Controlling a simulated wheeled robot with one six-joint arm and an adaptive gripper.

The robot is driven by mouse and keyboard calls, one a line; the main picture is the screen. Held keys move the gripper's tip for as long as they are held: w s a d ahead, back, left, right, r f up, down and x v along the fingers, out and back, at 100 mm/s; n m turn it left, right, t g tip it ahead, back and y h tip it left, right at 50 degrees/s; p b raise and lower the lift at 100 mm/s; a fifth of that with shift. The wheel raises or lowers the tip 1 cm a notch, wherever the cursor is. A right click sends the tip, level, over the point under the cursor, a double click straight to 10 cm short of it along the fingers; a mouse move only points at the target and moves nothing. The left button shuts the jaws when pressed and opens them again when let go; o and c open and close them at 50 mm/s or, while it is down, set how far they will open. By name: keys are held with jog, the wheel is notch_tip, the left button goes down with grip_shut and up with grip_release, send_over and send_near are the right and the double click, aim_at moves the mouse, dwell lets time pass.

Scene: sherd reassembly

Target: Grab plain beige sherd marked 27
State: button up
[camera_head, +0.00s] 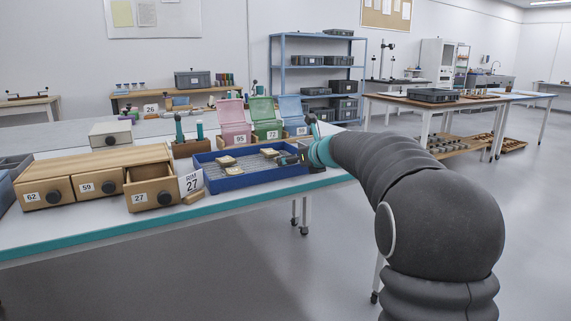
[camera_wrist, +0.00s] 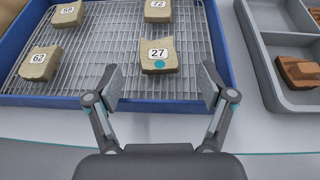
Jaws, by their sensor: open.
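The plain beige sherd marked 27 (camera_wrist: 158,58) lies on the wire rack of the blue tray in the wrist view, with a teal dot below its number. My gripper (camera_wrist: 158,82) is open, its two fingers apart on the left and right of the sherd's near end. I cannot tell how far above the rack the fingertips are. In the head view my gripper (camera_head: 300,158) is at the right end of the blue tray (camera_head: 250,180), and sherd 27 cannot be made out there.
Beige sherds marked 62 (camera_wrist: 40,63), 59 (camera_wrist: 68,14) and 72 (camera_wrist: 158,10) lie on the same rack. A grey tray (camera_wrist: 262,75) with a brown sherd (camera_wrist: 298,71) stands to the right. An open drawer marked 27 (camera_head: 150,195) is left of the blue tray.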

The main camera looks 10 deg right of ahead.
jog(key=shift+x, duration=2.8)
jog(key=shift+a+r, duration=0.1)
jog(key=shift+a, duration=0.1)
jog(key=c, duration=1.3)
